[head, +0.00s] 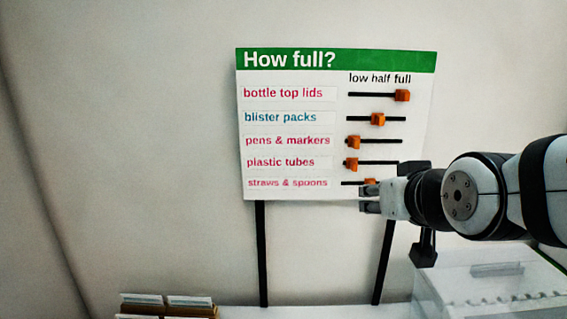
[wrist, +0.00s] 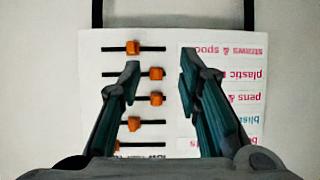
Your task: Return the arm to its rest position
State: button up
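My gripper (head: 368,200) is at the lower right of the "How full?" board (head: 290,84), in front of the "straws & spoons" row. In the wrist view, my gripper (wrist: 160,72) has its two fingers spread apart, with nothing between them but the board behind. The straws & spoons slider (head: 370,183) sits near mid-track, partly behind my gripper in the head view. It shows whole in the wrist view (wrist: 133,47), where the board appears upside down. I cannot tell how far the fingertips are from the board.
Orange sliders mark the other rows: bottle top lids (head: 402,95) far right, blister packs (head: 378,119) near the middle, pens & markers (head: 353,142) and plastic tubes (head: 351,164) left. A clear bin (head: 490,285) stands below my arm. Brown card holders (head: 168,310) are lower left. Left wall space is clear.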

jog(key=s+d+f+g, duration=0.1)
jog(key=s+f+g, duration=0.1)
jog(key=s, duration=0.7)
jog(key=s+d+f+g, duration=0.1)
jog(key=s+f+g, duration=0.2)
jog(key=s, duration=0.6)
jog(key=shift+s+d+g, duration=0.15)
jog(key=shift+s+g, duration=0.25)
jog(key=shift+g, duration=0.5)
